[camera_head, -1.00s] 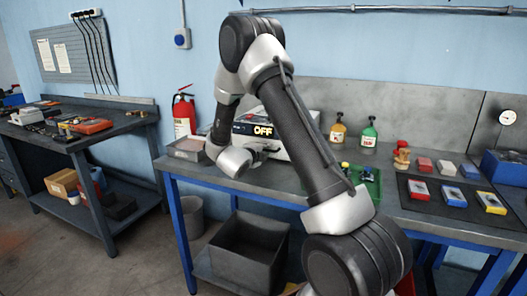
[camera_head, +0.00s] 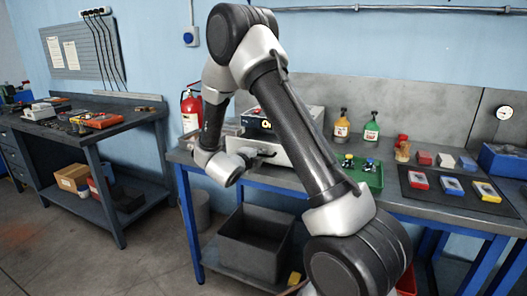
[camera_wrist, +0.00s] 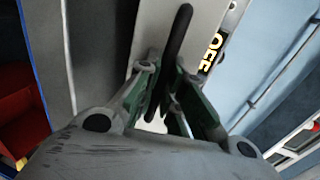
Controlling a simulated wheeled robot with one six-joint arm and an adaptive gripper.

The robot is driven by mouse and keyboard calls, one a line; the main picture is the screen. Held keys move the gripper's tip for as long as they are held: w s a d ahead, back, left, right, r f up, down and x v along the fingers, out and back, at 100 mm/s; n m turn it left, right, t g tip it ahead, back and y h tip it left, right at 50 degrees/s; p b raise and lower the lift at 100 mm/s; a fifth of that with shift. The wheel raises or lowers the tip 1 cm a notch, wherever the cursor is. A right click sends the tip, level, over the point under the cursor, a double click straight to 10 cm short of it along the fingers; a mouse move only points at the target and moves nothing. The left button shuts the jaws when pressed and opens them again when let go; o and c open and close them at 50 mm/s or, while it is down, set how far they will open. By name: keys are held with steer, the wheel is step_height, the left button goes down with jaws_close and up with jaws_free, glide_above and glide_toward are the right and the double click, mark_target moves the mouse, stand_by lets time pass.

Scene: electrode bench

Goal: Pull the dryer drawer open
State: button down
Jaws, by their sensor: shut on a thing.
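The dryer (camera_head: 308,117) is a pale box on the bench with a dark display strip, partly hidden behind my arm. In the wrist view its lit OFF display (camera_wrist: 212,52) shows at the upper right. The drawer front (camera_wrist: 150,38) is a pale panel with a dark bar handle (camera_wrist: 177,40). My gripper (camera_wrist: 168,88) is shut on this handle, its green-padded fingers on either side of it. In the head view my gripper (camera_head: 268,154) is at the dryer's front. How far the drawer stands out is hard to tell.
A green tray (camera_head: 372,182) with small items, two bottles (camera_head: 341,128) and several coloured boxes (camera_head: 452,187) are on the bench to the right. A dark bin (camera_head: 250,250) stands on the shelf below. A fire extinguisher (camera_head: 190,110) is behind. Open floor lies to the left.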

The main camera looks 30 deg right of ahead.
steer(key=f+v, duration=0.1)
steer(key=v, duration=0.6)
steer(key=shift+s+a+f, duration=0.2)
steer(key=shift+f, duration=0.1)
steer(key=c, duration=1.8)
jaws_free()
steer(key=v, duration=1.2)
steer(key=shift+w, duration=0.1)
